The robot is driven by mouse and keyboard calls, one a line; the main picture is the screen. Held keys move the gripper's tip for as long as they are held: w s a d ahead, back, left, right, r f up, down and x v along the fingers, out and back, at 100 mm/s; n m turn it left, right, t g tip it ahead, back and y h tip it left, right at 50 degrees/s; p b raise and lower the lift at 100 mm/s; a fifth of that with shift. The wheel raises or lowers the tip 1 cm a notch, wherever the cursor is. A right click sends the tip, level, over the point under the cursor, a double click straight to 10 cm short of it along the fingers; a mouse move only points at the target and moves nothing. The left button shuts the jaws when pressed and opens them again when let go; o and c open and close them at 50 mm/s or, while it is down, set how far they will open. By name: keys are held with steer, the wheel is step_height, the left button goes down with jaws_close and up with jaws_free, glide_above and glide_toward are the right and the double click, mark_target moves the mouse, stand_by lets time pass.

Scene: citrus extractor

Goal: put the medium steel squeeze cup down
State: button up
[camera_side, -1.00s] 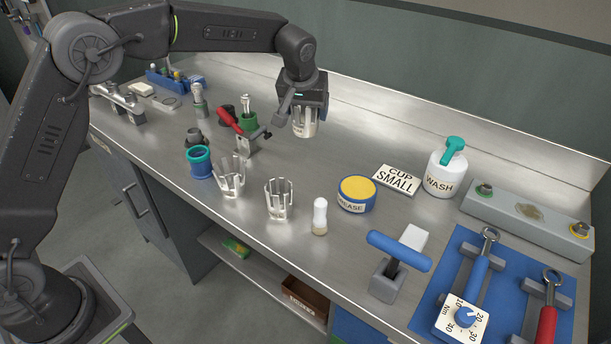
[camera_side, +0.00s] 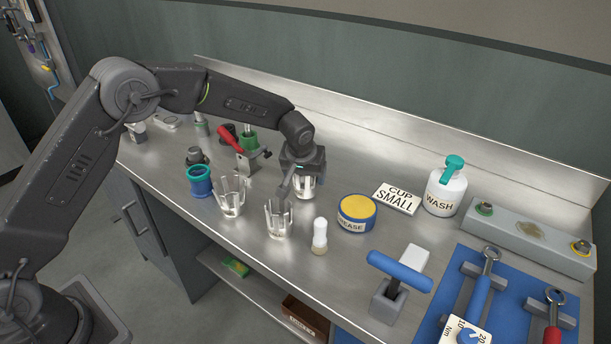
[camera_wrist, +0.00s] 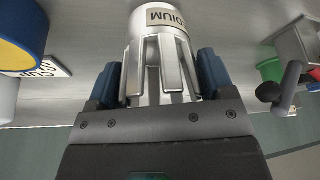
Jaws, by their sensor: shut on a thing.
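My gripper (camera_side: 303,177) is shut on the medium steel squeeze cup (camera_side: 304,189), a shiny slotted cup, behind the middle of the bench. In the wrist view the cup (camera_wrist: 160,62) sits between my gripper's blue fingers (camera_wrist: 160,80), and its label reads "DIUM" in part. In the side view the cup's base is close to the bench top; I cannot tell whether it touches. Two other slotted steel cups stand upright nearer the front edge, one on the left (camera_side: 231,199) and one on the right (camera_side: 278,219).
A yellow-topped grease tin (camera_side: 356,214), a "CUP SMALL" sign (camera_side: 396,198) and a wash bottle (camera_side: 444,188) stand to the right. A small white-topped bottle (camera_side: 319,235) stands in front. A red-handled clamp (camera_side: 232,140) and a blue ring-shaped holder (camera_side: 199,181) are at the left.

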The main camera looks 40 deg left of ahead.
steer(key=shift+f, duration=0.25)
steer(key=shift+f, duration=0.15)
steer(key=o, duration=1.3)
steer(key=shift+f, duration=0.1)
steer(key=shift+c, duration=0.2)
steer(key=s+a+f+v, duration=0.1)
steer(key=s+v, duration=0.1)
steer(key=v, duration=0.8)
steer(key=s+a+v, duration=0.2)
steer(key=v, duration=0.9)
steer(key=s+a+m, duration=0.1)
steer(key=s+m, duration=0.1)
steer(key=s, duration=1.1)
steer(key=s+a+r+m+t+h, duration=0.1)
steer(key=s+a+m, duration=0.1)
steer(key=s, duration=1.1)
steer(key=shift+s+a+r+t+h, duration=0.25)
steer(key=shift+r+t+h, duration=0.05)
steer(key=shift+r, duration=0.05)
